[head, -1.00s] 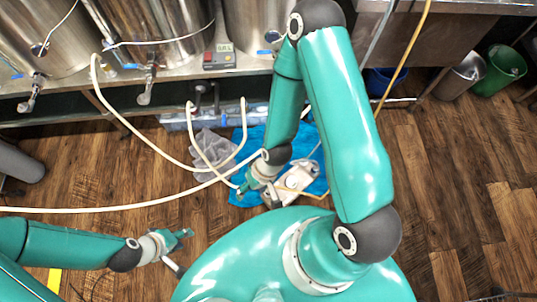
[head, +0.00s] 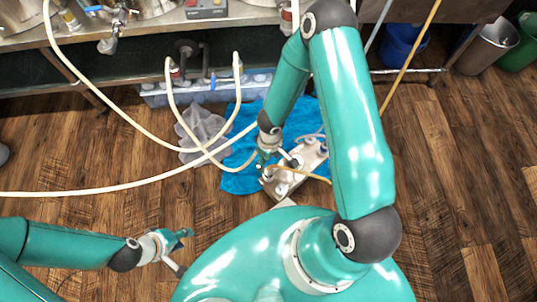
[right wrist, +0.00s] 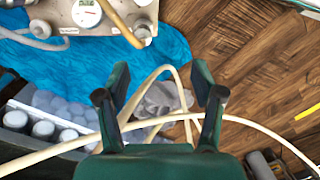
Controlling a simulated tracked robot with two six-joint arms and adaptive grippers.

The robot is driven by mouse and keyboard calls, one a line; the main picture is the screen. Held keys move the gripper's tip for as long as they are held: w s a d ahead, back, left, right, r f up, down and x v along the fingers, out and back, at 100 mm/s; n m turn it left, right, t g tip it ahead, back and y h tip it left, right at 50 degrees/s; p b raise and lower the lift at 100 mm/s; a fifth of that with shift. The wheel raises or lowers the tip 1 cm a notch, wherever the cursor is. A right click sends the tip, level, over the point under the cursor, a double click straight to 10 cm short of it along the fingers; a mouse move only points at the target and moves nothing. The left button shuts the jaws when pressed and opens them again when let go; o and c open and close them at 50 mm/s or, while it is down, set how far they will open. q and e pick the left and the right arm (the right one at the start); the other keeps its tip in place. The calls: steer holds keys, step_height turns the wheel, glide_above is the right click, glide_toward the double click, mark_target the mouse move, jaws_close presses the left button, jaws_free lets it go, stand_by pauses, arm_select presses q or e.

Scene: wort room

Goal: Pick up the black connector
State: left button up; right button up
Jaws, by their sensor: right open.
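I cannot pick out the black connector for sure in either view. My right gripper (head: 262,167) is low over the near edge of the blue cloth (head: 238,176), beside a metal device with fittings (head: 313,154). In the right wrist view my right gripper (right wrist: 155,95) is open, its two dark fingers wide apart with nothing gripped. A cream hose (right wrist: 60,148) passes across behind the fingers. My left gripper (head: 183,238) hangs over the bare floor at the lower left, and its jaw opening is unclear.
A grey rag (head: 203,127) lies left of the blue cloth. A dark pump-like fitting (head: 186,48) with hoses sits under the steel bench, behind a crate (head: 155,95). Cream hoses (head: 110,193) cross the floor. Bins (head: 487,46) stand at the right. Wooden floor is open at right.

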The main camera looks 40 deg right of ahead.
steer(key=shift+t+h, duration=0.3)
steer(key=shift+h, duration=0.1)
steer(key=f+b, duration=0.1)
steer(key=f, duration=0.3)
steer(key=w+d+f+b, duration=0.1)
steer(key=f+b, duration=0.1)
steer(key=f, duration=0.3)
steer(key=w+d+f+b, duration=0.1)
steer(key=f, duration=0.4)
steer(key=shift+b, duration=0.4)
steer(key=shift+w+a+f+b, duration=0.1)
steer(key=shift+f+b, duration=0.4)
steer(key=shift+f, duration=0.85)
steer(key=shift+w+a+f+b, duration=0.1)
steer(key=shift+f+b, duration=0.4)
steer(key=shift+f, duration=0.8)
arm_select(q)
step_height(320, 180, down, 8)
arm_select(e)
jaws_close()
arm_select(q)
steer(key=shift+r, duration=0.1)
arm_select(e)
steer(key=shift+r, duration=0.1)
arm_select(q)
step_height(320, 180, up, 7)
steer(key=p, duration=0.6)
steer(key=shift+p, duration=0.4)
arm_select(e)
step_height(320, 180, up, 20)
